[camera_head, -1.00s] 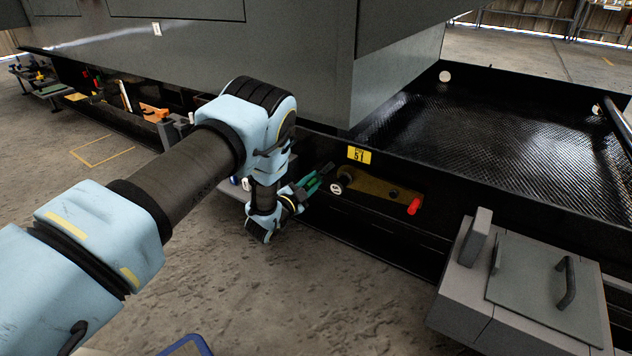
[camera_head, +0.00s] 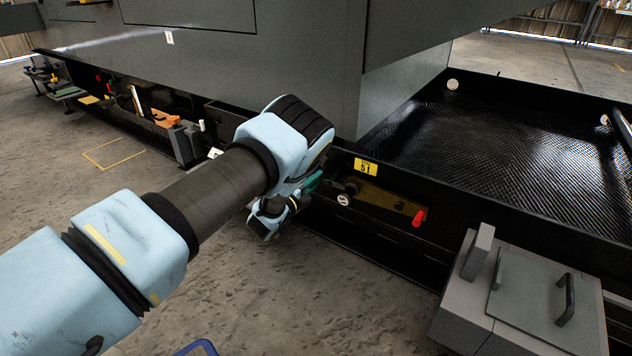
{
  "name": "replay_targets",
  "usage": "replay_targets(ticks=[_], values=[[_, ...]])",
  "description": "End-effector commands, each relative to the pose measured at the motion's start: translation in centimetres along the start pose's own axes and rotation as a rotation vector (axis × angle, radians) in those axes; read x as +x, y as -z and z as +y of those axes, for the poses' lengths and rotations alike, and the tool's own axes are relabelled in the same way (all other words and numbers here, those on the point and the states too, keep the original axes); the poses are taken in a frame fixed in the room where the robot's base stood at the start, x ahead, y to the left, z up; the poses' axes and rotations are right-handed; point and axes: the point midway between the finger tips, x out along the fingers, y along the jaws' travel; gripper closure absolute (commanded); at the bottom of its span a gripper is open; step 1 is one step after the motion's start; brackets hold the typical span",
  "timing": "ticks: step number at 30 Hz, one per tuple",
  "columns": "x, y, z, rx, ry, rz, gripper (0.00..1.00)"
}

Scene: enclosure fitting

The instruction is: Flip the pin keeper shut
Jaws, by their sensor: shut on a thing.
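My gripper (camera_head: 310,184), with green fingers, is at the left end of a brass-coloured plate (camera_head: 388,199) on the black frame's side wall. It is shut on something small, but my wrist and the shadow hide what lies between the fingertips. A round dark knob (camera_head: 352,187) is on the plate, just right of the fingers. A red-tipped handle (camera_head: 419,217) hangs at the plate's right end. I cannot make out which part is the pin keeper or how it is turned.
A yellow label reading 51 (camera_head: 366,167) is above the plate. A grey box with a handled lid (camera_head: 535,290) stands at lower right. The large grey enclosure (camera_head: 260,60) is above my arm.

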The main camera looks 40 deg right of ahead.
Motion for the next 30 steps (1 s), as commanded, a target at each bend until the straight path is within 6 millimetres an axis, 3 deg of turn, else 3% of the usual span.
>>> replay_targets(ticks=[23,24,30], values=[[-0.09,0.19,-0.17,0.099,-0.005,0.004,1.0],[-0.09,0.19,-0.17,0.099,-0.005,0.005,0.68],[-0.05,0.07,-0.28,0.099,-0.003,0.002,0.48]])
